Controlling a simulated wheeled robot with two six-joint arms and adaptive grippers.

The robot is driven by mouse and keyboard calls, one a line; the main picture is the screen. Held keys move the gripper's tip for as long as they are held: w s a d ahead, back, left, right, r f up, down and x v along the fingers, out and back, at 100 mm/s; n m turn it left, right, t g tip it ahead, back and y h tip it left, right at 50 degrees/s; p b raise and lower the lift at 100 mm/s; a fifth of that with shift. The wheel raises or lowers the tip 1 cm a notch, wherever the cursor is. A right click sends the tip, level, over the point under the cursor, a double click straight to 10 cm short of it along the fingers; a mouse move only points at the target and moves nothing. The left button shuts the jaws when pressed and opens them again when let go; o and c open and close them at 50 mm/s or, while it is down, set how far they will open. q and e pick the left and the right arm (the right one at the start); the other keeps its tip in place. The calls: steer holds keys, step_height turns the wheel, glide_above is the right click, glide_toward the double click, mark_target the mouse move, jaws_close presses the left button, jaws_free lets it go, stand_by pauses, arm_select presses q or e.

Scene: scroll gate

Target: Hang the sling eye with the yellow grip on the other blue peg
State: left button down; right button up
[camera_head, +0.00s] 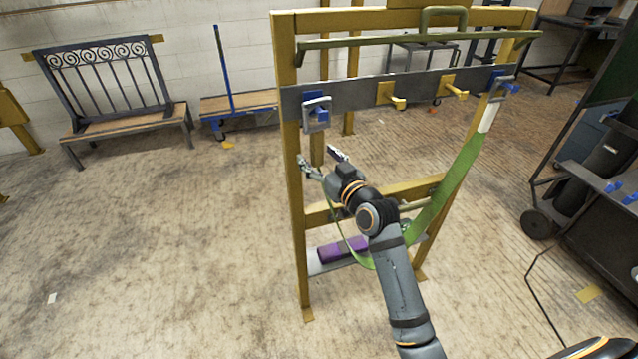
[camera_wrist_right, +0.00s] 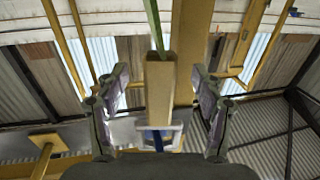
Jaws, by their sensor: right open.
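The sling eye (camera_head: 317,105), a pale grey frame, is at the left blue peg (camera_head: 321,116), with blue showing inside its opening. Its yellow grip (camera_head: 317,148) hangs below it. In the right wrist view the grip (camera_wrist_right: 160,88), eye (camera_wrist_right: 176,137) and blue peg (camera_wrist_right: 154,138) line up between the fingers. The green sling (camera_head: 452,180) loops low behind my right arm and rises to the right blue peg (camera_head: 511,87), where another grey eye (camera_head: 503,84) hangs. My right gripper (camera_head: 322,162) is open, its fingers apart on either side of the grip. My left gripper is out of view.
A yellow gate frame (camera_head: 291,200) carries a grey bar (camera_head: 355,96) with two yellow pegs (camera_head: 396,101) (camera_head: 457,92) between the blue ones. A purple block (camera_head: 343,249) lies on its low shelf.

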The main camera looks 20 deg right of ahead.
step_height(320, 180, down, 2)
steer(key=shift+f+b, duration=0.1)
steer(key=shift+b, duration=0.6)
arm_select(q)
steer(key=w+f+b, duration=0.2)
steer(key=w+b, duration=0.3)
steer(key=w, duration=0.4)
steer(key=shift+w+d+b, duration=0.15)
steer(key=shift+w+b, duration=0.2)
arm_select(e)
step_height(320, 180, down, 7)
arm_select(q)
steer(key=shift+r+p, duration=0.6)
steer(key=shift+p, duration=0.05)
arm_select(e)
steer(key=s, duration=1.1)
steer(key=shift+d, duration=0.2)
